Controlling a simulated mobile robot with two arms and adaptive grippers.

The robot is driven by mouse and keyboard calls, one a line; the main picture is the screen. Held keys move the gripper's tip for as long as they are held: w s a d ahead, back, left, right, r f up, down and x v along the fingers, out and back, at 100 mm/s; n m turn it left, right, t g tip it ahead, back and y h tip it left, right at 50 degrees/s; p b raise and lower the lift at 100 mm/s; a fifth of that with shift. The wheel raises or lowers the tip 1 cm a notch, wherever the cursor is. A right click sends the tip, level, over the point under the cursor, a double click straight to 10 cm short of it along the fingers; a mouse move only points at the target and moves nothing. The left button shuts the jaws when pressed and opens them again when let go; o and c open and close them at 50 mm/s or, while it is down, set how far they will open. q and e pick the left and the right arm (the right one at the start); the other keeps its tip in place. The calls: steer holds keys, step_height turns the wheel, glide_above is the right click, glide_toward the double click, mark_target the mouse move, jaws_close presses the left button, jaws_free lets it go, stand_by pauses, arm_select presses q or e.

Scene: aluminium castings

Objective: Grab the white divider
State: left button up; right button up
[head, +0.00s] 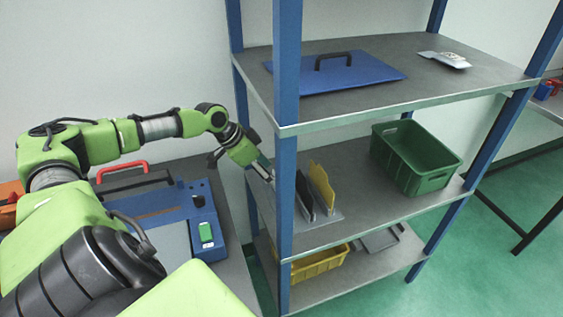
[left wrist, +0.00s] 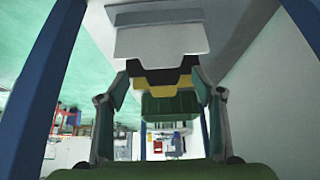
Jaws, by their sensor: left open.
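The white divider (left wrist: 160,40) shows broad and close in the left wrist view, in front of a black divider (left wrist: 160,72) and a yellow divider (left wrist: 163,84). In the head view the yellow divider (head: 321,187) and the dark divider (head: 304,193) stand upright on the middle shelf; the white one is largely hidden by the blue post. My left gripper (head: 264,170) is at the left side of the shelf, near that post, level with the dividers. In the left wrist view its fingers (left wrist: 161,82) are apart with nothing held between them. My right gripper is not visible.
A green crate (head: 416,160) stands right of the dividers on the middle shelf. A blue post (head: 286,130) stands close to my left gripper. A blue lid (head: 336,74) lies on the top shelf. A yellow crate (head: 320,263) sits below.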

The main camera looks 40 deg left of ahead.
arm_select(q)
steer(key=p+x, duration=0.2)
steer(key=x, duration=0.3)
steer(key=shift+w, duration=0.2)
steer(key=c, duration=1.1)
steer(key=shift+c, duration=1.4)
